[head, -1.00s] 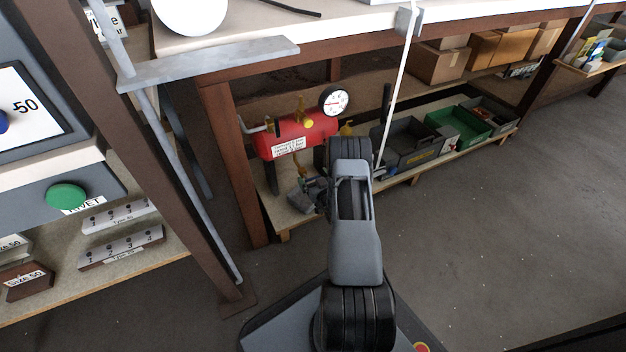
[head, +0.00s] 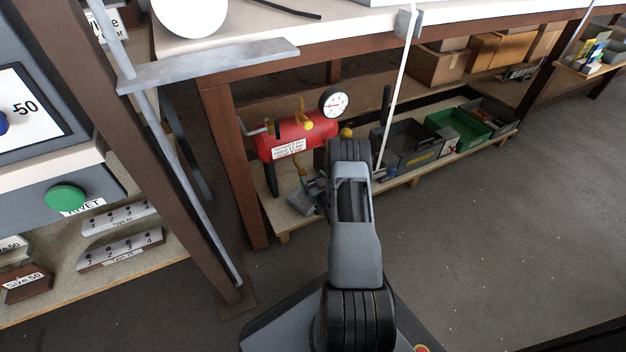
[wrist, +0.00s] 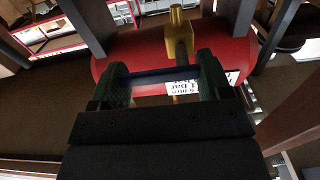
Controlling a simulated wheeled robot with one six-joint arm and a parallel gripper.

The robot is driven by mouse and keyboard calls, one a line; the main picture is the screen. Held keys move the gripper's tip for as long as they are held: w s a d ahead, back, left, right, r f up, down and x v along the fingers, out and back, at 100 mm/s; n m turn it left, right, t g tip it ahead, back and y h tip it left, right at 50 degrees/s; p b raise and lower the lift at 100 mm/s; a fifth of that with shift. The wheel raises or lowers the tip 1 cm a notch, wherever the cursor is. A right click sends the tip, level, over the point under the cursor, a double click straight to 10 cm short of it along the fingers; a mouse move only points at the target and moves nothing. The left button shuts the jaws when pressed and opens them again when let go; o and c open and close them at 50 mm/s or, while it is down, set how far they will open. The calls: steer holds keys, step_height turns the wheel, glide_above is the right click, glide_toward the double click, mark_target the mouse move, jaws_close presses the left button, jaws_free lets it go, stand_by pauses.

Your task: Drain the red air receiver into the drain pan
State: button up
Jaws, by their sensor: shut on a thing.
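The red air receiver (head: 290,136) lies on the low shelf, with a white label, a round gauge (head: 335,102) and brass valves on top. In the wrist view the red tank (wrist: 140,50) fills the background, with a brass fitting (wrist: 178,18) crossing it. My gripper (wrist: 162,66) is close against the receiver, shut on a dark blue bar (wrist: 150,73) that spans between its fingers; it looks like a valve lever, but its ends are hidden. A brass drain fitting (head: 301,169) hangs below the tank. A grey pan (head: 301,204) sits beneath it, partly hidden.
A grey bin (head: 412,140) and a green bin (head: 455,125) stand to the right on the same shelf. A brown bench leg (head: 235,165) stands just left of the receiver. A thin white pole (head: 396,95) rises beside my arm. The floor at right is clear.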

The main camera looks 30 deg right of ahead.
steer(key=shift+f, duration=0.1)
steer(key=m, duration=0.4)
steer(key=shift+f, duration=0.35)
steer(key=m, duration=0.2)
steer(key=f+m, duration=0.1)
steer(key=m, duration=0.1)
steer(key=shift+a+m, duration=0.1)
steer(key=shift+m, duration=0.3)
steer(key=shift+a+f+m, duration=0.15)
steer(key=shift+a+m, duration=0.05)
steer(key=shift+m, duration=1.15)
steer(key=shift+a+f+m, duration=0.15)
steer(key=shift+f+m, duration=0.05)
steer(key=shift+m, duration=1.1)
steer(key=shift+a+f+m, duration=0.15)
steer(key=shift+a+m, duration=0.05)
steer(key=shift+m, duration=1.15)
steer(key=o, duration=0.9)
